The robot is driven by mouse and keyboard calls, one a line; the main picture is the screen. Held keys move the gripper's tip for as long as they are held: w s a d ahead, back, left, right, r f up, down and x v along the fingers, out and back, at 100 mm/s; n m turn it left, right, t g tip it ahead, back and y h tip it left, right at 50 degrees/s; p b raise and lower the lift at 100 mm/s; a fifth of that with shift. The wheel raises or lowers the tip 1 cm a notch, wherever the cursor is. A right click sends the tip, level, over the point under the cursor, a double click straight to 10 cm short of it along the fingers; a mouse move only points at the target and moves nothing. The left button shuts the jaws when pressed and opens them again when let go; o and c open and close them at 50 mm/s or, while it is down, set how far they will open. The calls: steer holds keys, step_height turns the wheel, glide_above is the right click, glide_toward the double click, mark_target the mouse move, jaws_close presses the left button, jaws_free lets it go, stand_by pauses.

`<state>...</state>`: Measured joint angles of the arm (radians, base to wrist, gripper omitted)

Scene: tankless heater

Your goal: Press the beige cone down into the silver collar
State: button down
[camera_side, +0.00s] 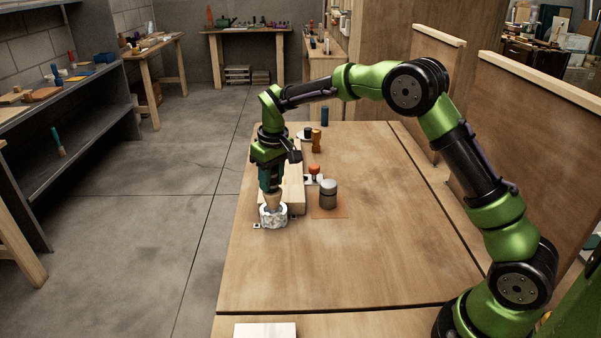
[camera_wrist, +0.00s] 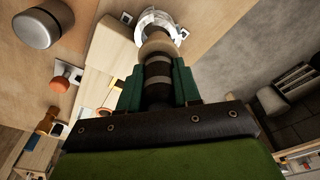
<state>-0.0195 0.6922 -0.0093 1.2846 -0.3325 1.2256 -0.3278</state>
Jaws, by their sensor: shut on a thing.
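The beige cone (camera_side: 272,200) is held point-down between the fingers of my gripper (camera_side: 271,188) in the side view. Its lower end is at the mouth of the silver collar (camera_side: 273,217), which stands near the table's left edge. How deep the tip sits inside is hidden. In the wrist view, my gripper (camera_wrist: 158,92) is shut on the cone's dark banded upper part, and the beige part of the cone (camera_wrist: 158,44) overlaps the ring of the silver collar (camera_wrist: 168,18).
A grey cylinder (camera_side: 328,194) stands on an orange-brown square right of the collar. A pale wooden block (camera_side: 294,186) lies close behind the collar. An orange-topped part (camera_side: 314,170) and an amber bottle-like piece (camera_side: 316,141) stand farther back. The table's right side is clear.

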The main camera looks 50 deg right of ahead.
mark_target(272, 195)
steer(key=shift+f, duration=0.2)
stand_by(0.5)
steer(key=shift+a+f, duration=0.1)
steer(key=shift+f, duration=2.6)
stand_by(0.5)
